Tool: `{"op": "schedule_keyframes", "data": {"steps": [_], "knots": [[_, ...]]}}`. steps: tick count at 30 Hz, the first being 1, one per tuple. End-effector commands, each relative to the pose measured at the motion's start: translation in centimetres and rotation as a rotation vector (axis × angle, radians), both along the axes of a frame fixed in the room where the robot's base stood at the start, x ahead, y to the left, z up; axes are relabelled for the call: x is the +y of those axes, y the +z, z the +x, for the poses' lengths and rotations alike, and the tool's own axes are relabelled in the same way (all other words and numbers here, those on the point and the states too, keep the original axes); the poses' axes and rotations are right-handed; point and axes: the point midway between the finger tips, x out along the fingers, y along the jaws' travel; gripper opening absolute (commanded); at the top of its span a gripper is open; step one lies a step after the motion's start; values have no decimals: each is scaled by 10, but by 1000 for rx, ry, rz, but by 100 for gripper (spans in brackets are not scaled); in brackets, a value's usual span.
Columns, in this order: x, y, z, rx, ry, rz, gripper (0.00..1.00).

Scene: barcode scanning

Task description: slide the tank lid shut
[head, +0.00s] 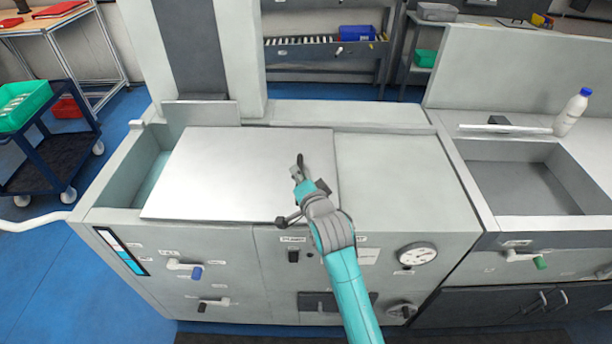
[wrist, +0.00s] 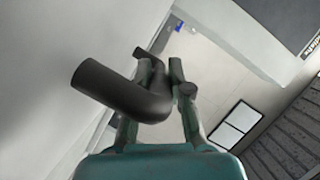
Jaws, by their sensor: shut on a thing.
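The tank lid (head: 225,180) is a pale flat panel lying on top of the tank (head: 145,150). A gap stays open at the tank's left end, showing its inside. A dark lid handle (head: 301,160) stands near the lid's right edge. In the wrist view the handle (wrist: 110,90) is a thick black bent bar. My gripper (head: 298,174) is at the handle, above the lid's right part. In the wrist view my gripper's fingers (wrist: 160,72) are shut on the handle, which partly hides them.
A flat grey top (head: 390,175) lies to the right of the lid. A sink basin (head: 525,187) and a white bottle (head: 573,111) are further right. A dial (head: 417,254) and valve levers (head: 185,266) are on the front face. A grey column (head: 190,45) rises behind the tank.

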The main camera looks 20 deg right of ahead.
Motion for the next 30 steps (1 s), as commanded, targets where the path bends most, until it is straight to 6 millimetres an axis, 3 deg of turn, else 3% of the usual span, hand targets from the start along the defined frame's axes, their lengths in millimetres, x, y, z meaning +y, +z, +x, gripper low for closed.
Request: {"op": "schedule_keyframes", "data": {"steps": [6,15,21,30], "knots": [[66,5,20,-10,11,1,0],[143,6,46,-11,7,1,0],[174,6,56,-12,5,2,0],[189,7,62,-13,4,3,0]]}}
